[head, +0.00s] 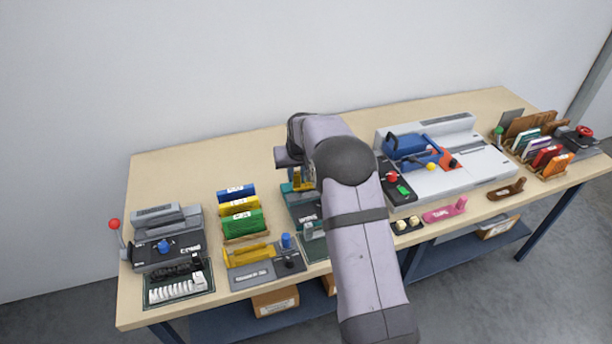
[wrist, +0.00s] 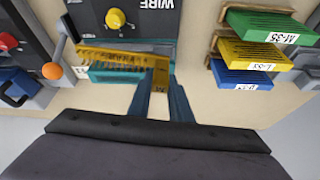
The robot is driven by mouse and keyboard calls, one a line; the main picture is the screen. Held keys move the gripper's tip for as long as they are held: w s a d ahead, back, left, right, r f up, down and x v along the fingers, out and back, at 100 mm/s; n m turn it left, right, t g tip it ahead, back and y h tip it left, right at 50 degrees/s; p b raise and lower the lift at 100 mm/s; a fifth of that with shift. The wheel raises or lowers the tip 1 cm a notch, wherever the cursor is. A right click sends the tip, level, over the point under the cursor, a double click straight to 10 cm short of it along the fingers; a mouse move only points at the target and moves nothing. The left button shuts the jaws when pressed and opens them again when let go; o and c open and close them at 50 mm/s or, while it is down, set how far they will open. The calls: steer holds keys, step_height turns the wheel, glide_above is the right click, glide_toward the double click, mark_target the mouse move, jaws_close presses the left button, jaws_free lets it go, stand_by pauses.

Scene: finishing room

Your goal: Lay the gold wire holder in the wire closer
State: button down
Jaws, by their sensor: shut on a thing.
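My gripper (wrist: 161,90) is shut on the gold wire holder (wrist: 122,60), gripping a tab at its right end in the wrist view. The holder stretches left from the fingers, slightly tilted, over the teal part (wrist: 105,76) of the wire closer. I cannot tell whether it touches the closer or hangs just above it. The closer's dark top, marked WIRE (wrist: 90,14), has a yellow knob. In the head view a bit of the gold holder (head: 302,181) shows beside my wrist, and the teal wire closer (head: 294,205) is partly hidden by my arm.
Green, yellow and blue holders stand in a rack (head: 246,237) left of the closer. A lever with an orange ball (wrist: 52,71) is close to the gold holder's left end. A black machine (head: 395,184) and a large grey-white machine (head: 480,170) stand right of my arm.

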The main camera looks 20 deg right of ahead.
steer(key=w+n+p, duration=0.1)
steer(key=w, duration=0.1)
steer(key=shift+w+a+n+y+p, duration=0.15)
steer(key=shift+w+n+y+p, duration=0.15)
steer(key=shift+p, duration=0.1)
steer(key=shift+f, duration=0.15)
steer(key=shift+f+b, duration=1.75)
steer(key=shift+f, duration=1)
steer(key=shift+f+b, duration=0.5)
steer(key=c, duration=1.9)
jaws_free()
